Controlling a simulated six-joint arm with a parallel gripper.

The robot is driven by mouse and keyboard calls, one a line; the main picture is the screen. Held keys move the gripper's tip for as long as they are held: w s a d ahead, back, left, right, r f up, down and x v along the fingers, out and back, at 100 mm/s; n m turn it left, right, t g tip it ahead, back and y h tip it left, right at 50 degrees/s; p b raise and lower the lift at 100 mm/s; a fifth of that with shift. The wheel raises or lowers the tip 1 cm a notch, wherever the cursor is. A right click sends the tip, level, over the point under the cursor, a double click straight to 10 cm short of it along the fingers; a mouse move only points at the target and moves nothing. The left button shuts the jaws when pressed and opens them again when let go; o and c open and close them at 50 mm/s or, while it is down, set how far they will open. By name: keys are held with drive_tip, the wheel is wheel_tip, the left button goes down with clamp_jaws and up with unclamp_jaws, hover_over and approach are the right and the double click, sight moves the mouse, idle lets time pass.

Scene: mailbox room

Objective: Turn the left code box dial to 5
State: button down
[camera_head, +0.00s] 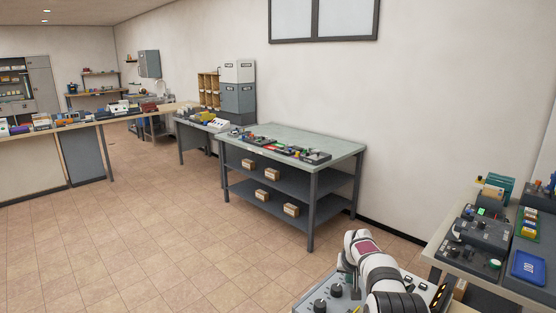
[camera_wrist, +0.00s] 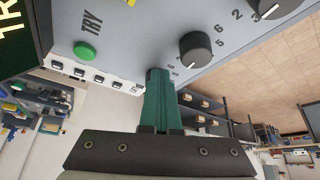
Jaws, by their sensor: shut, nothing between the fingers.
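The code box is a light grey panel (camera_wrist: 140,30), seen tilted in the wrist view, with dark round dials, printed digits and a green button (camera_wrist: 85,51) marked TRY. One black dial (camera_wrist: 195,46) is right of my fingertips, its white mark toward its lower edge. A second dial (camera_wrist: 280,7) is cut off at the top right. I cannot tell which is the left dial. My gripper (camera_wrist: 159,73) has green fingers closed together and empty, beside the nearer dial and apart from it. In the head view, dials (camera_head: 335,291) show on the box (camera_head: 347,304); my fingers are unclear there.
A workbench (camera_head: 345,147) with shelves stands at the back centre. At right, another table (camera_head: 440,255) holds grey devices (camera_head: 478,235) and a blue tray (camera_head: 529,266). The tiled floor (camera_head: 180,240) at left is clear. A dark display (camera_wrist: 20,35) borders the wrist view.

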drive_tip(key=shift+d, duration=0.2)
drive_tip(key=shift+s+a, duration=0.1)
drive_tip(key=shift+s, duration=0.25)
wheel_tip(320, 180, up, 6)
drive_tip(key=shift+s, duration=0.1)
